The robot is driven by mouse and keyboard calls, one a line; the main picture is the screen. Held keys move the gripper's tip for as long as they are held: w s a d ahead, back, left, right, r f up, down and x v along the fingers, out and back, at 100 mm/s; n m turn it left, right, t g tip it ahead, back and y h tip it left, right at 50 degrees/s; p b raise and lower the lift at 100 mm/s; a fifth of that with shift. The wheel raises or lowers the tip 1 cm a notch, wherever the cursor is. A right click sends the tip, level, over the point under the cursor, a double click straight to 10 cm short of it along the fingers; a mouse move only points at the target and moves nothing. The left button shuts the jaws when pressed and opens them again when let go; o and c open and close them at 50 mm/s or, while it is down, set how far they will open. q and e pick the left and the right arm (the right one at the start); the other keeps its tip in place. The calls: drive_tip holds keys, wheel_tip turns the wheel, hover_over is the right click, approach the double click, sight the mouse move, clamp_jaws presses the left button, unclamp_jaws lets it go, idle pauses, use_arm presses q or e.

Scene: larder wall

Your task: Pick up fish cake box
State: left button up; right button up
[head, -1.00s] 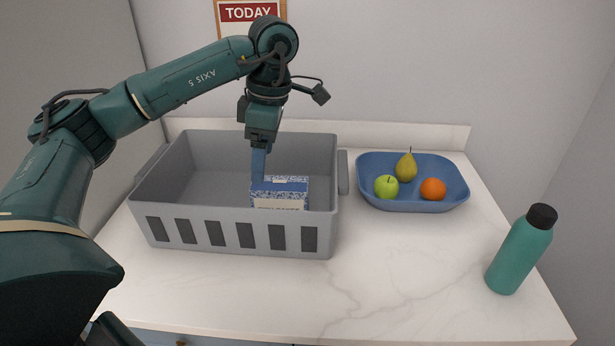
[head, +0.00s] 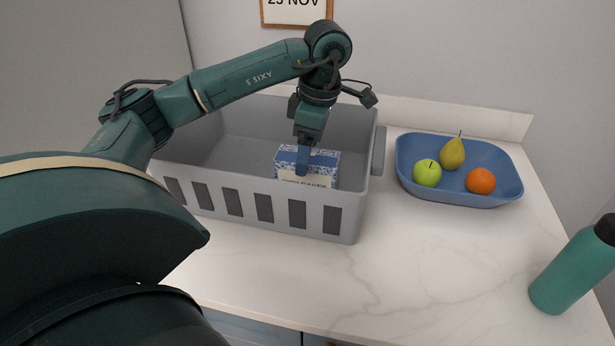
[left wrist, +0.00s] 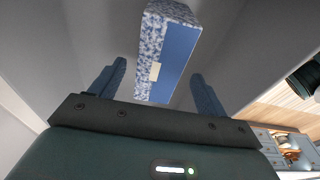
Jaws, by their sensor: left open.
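The fish cake box (head: 325,166), blue and white patterned with a white label, stands inside the grey crate (head: 290,213) near its front right. My left gripper (head: 303,168) points down into the crate, its fingers in front of part of the box's top and face. In the left wrist view the box (left wrist: 172,40) shows a plain blue face and a patterned face. There the left gripper (left wrist: 158,70) is open, one finger to each side of the box, with gaps visible. My right gripper is not in view.
A blue tray (head: 455,197) with a green apple (head: 427,173), a pear (head: 453,153) and an orange (head: 481,181) sits right of the crate. A teal bottle (head: 572,270) stands tilted in the picture at far right. The marble counter (head: 420,265) in front is clear.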

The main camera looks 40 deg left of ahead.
use_arm(q)
drive_tip(key=f, duration=0.4)
drive_tip(key=shift+a+f, duration=0.15)
drive_tip(key=shift+a, duration=0.1)
drive_tip(key=c, duration=1.3)
